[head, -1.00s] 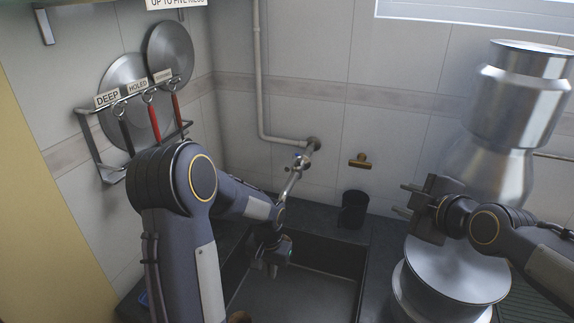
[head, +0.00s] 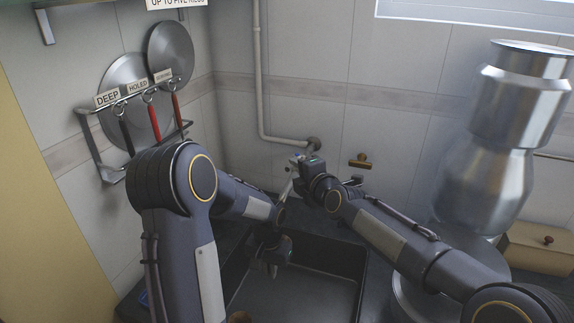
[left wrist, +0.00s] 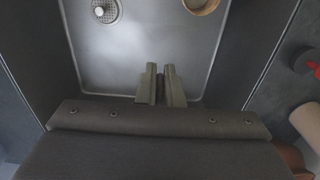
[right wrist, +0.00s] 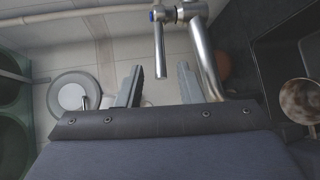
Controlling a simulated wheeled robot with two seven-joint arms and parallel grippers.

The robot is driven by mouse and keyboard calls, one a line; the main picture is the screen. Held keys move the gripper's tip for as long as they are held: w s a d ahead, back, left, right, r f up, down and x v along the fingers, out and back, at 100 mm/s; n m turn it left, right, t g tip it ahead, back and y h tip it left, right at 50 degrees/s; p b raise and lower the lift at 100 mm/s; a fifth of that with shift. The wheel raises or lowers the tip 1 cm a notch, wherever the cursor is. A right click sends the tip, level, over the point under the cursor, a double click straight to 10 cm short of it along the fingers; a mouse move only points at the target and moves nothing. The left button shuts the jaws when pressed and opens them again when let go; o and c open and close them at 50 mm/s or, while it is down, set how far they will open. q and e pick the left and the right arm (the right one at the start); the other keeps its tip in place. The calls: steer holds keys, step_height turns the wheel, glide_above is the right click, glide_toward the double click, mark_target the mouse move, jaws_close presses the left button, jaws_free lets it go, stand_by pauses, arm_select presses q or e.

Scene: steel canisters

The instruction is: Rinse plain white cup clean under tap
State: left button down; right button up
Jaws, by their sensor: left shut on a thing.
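The silver tap (head: 288,188) stands behind the dark sink (head: 300,295), partly hidden by my arms. My right gripper (right wrist: 159,72) is open at the tap, its fingers on either side of the thin metal lever (right wrist: 159,48); the spout (right wrist: 205,60) is just right of them. My left gripper (left wrist: 160,70) is low over the sink, its fingers nearly together on a narrow dark piece that I cannot identify. A round, brownish-stained vessel (right wrist: 302,102) lies at the sink in the right wrist view. I cannot tell whether it is the white cup.
A tan-rimmed round thing (left wrist: 201,5) and the drain (left wrist: 105,10) show in the sink. Large steel canisters (head: 485,170) stand right of my right arm. A wooden box (head: 540,249) is at far right. A rack with labelled ladles (head: 140,110) hangs on the left wall.

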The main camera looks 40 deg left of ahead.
mark_target(291, 167)
steer(key=shift+x, duration=3.25)
steer(key=shift+c, duration=0.2)
jaws_close()
